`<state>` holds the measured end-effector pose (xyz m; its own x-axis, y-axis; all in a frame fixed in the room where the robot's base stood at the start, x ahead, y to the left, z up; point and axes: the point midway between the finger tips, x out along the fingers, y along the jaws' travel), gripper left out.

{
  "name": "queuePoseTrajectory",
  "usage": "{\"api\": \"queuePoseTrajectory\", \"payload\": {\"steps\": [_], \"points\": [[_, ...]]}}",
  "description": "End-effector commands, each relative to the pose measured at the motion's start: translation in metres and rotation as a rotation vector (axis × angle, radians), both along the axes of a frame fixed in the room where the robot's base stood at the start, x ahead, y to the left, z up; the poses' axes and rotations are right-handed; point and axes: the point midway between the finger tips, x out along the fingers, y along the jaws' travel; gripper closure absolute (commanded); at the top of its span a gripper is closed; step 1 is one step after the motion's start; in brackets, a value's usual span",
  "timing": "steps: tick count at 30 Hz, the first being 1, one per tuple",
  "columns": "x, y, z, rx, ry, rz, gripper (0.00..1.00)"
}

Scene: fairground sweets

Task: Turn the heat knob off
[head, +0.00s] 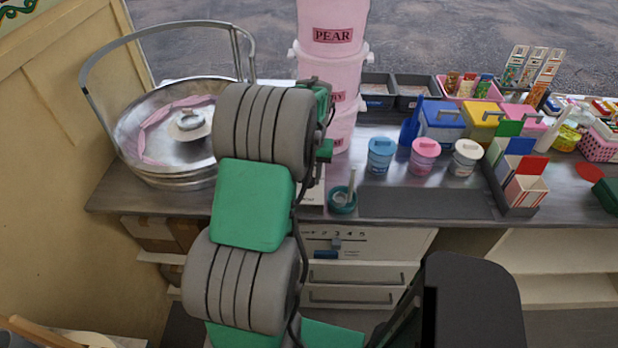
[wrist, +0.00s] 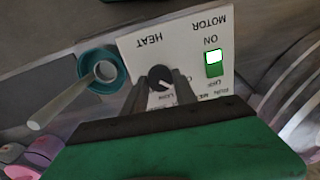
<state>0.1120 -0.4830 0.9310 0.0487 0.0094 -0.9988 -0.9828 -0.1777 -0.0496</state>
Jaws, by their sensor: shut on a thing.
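The heat knob (wrist: 160,77) is a small dark round knob with a pale pointer mark, on a white panel (wrist: 135,50) lettered HEAT and MOTOR, in the wrist view. My gripper (wrist: 162,84) is shut on the knob, one finger on each side. The fingers hide part of the lettering below the knob, so I cannot tell which setting the pointer is at. In the head view my arm hides the knob and most of the panel. A green and white motor switch (wrist: 213,62) sits beside the knob, marked ON at one end.
A teal cup (head: 342,199) with a pale handle stands close beside the panel. The metal floss bowl (head: 130,125) is to the left. Pink buckets (head: 330,60) stand behind my gripper. Colored tubs (head: 380,155) stand to the right, with a dark mat (head: 425,203) in front.

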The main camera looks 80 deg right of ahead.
Motion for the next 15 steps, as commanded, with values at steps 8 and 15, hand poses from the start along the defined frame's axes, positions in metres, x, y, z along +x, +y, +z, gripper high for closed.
{"api": "queuePoseTrajectory", "payload": {"steps": [8,15], "points": [[0.0005,-0.0014,0.0006,-0.004,0.0,0.17,1.0],[0.0006,-0.0014,0.0012,-0.004,0.0,0.239,1.0]]}}
